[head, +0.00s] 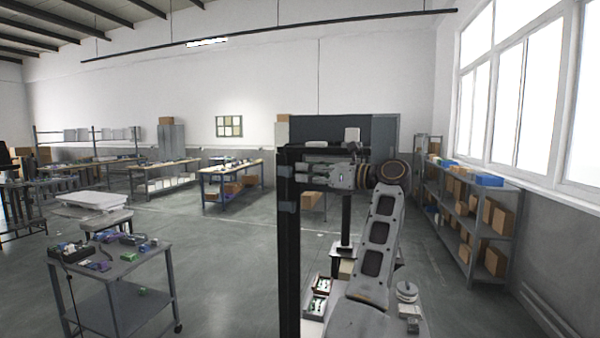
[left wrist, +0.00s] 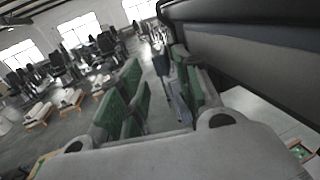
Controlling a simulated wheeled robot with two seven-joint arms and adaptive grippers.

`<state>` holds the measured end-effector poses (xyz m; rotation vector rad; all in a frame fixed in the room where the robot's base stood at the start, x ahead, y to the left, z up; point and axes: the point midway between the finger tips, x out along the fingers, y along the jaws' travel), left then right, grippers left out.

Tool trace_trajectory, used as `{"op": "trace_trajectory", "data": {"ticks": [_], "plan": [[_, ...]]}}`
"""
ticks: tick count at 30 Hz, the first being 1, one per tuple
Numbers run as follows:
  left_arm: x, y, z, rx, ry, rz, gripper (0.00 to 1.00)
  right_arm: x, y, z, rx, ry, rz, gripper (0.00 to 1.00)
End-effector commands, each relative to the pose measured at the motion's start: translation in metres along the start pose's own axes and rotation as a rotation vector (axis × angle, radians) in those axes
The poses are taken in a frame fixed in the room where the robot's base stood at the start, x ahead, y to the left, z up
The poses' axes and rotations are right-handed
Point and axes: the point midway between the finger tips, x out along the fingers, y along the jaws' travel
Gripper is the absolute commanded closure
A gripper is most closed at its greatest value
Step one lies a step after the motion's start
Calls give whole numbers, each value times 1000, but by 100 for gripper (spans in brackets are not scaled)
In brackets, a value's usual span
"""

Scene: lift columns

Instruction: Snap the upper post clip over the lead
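A tall black post (head: 290,260) stands in the middle of the head view. A small grey upper clip (head: 284,171) sits near its top, and a similar lower clip (head: 287,207) sits below it. I cannot make out the lead. My left gripper (head: 302,174) points left at the post, close to the upper clip; I cannot tell whether it touches. In the left wrist view its green-padded fingers (left wrist: 157,80) stand apart, with a thin blue-grey piece (left wrist: 178,100) near the right finger. The post fills the upper right there (left wrist: 240,40). My right gripper is not in view.
A grey cart (head: 120,262) with small parts stands at the left. A tray of small parts (head: 318,292) lies low beside the post. Shelves with boxes (head: 468,205) line the right wall. Open floor (head: 225,270) lies between cart and post.

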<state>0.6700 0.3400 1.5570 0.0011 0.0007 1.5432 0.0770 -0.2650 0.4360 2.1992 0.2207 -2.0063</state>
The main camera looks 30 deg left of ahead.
Motion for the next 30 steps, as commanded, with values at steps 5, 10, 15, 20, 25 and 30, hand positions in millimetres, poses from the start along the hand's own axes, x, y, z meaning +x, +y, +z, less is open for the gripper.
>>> {"op": "trace_trajectory", "data": {"ticks": [5,10,15,20,25,30], "plan": [[-18,0,0,0,1,-1,67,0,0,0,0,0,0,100],[-27,0,0,-1,1,1,67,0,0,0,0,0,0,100],[-29,0,0,-1,1,1,67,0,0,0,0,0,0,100],[-29,0,0,-1,1,1,67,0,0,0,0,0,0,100],[-27,2,1,0,-4,7,50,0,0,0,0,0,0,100],[-15,11,10,9,-44,50,50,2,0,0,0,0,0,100]]}}
